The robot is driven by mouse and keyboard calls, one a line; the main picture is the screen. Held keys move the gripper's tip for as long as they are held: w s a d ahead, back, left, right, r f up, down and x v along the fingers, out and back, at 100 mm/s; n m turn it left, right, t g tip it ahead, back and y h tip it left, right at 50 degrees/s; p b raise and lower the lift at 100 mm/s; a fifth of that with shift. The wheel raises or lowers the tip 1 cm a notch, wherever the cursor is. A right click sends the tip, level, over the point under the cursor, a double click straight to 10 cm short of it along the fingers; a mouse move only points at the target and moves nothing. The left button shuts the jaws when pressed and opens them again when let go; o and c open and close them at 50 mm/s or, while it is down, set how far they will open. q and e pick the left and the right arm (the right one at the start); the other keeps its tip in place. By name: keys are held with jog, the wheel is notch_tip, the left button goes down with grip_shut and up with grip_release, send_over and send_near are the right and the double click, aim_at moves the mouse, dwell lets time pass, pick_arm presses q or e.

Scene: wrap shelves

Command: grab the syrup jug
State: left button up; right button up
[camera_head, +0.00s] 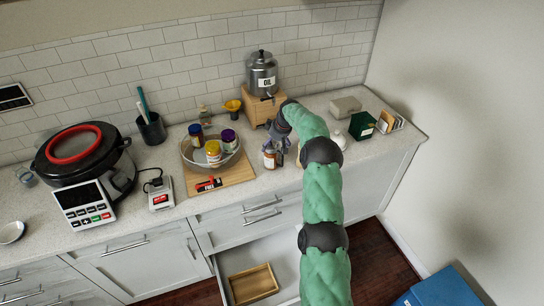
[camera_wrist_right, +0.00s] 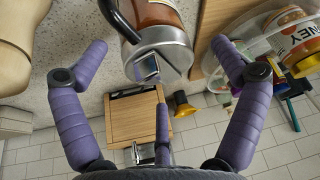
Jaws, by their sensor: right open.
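The syrup jug (camera_head: 270,156) stands on the counter, right of the wooden board, partly covered by my right gripper (camera_head: 279,139). In the right wrist view the jug (camera_wrist_right: 160,18) shows amber contents, a metal lid and a dark handle. There my right gripper (camera_wrist_right: 160,62) is open, its purple fingers spread on either side of the jug's lid end, with nothing held. I cannot tell whether any finger touches the jug. My left gripper is not in view.
A clear round bin (camera_head: 189,163) with several jars sits left of the jug. An oil dispenser on a wooden stand (camera_head: 253,108) is behind. A white lidded pot (camera_head: 338,138) and a green box (camera_head: 362,126) are to the right. A drawer (camera_head: 226,277) is open below.

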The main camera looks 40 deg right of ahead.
jog(key=shift+x, duration=0.85)
jog(key=c, duration=1.7)
jog(key=shift+r, duration=0.2)
